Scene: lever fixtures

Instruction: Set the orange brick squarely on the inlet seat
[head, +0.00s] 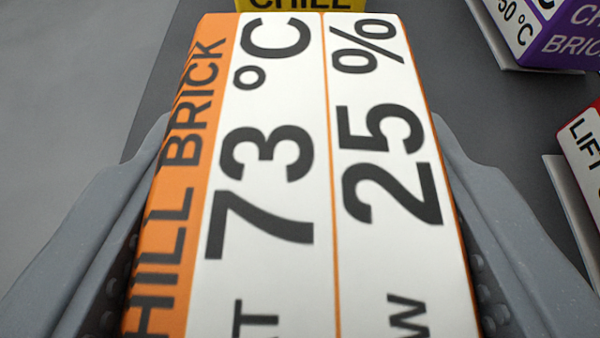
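The orange brick (325,200) fills the middle of the head view, close to the camera. It has an orange strip with "CHILL BRICK" lettering and white panels reading "73 °C" and "25 %". My gripper (300,125) has one grey finger along each side of it. The fingers appear to be shut on the brick, with their studded inner pads against its sides. The brick's near end runs out of the picture, and its underside is hidden. I cannot make out the inlet seat in this view.
A yellow block marked "CHILL" (300,5) shows just beyond the brick's far end. A purple brick (560,35) lies at the upper right, and a red-edged white brick (585,150) at the right edge. Dark grey surface (500,120) lies between them; the left is plain grey.

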